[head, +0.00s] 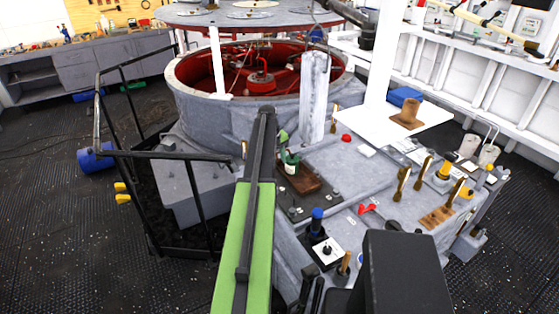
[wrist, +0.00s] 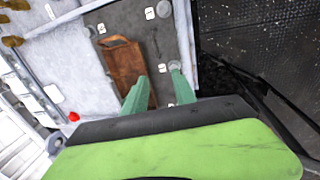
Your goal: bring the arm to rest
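My gripper (head: 287,148) is at the end of my outstretched green and black arm in the head view. It hangs over a dark panel on the grey console, close to a brown wooden board (head: 300,181). In the wrist view the two green fingers of my gripper (wrist: 158,80) stand apart with nothing between them. The wooden board (wrist: 123,63) appears just beyond the left finger there. I cannot tell whether a finger touches it.
A large round tub (head: 215,113) stands behind. Black railings (head: 180,156) stand at left. Dark floor (head: 50,220) lies open at far left.

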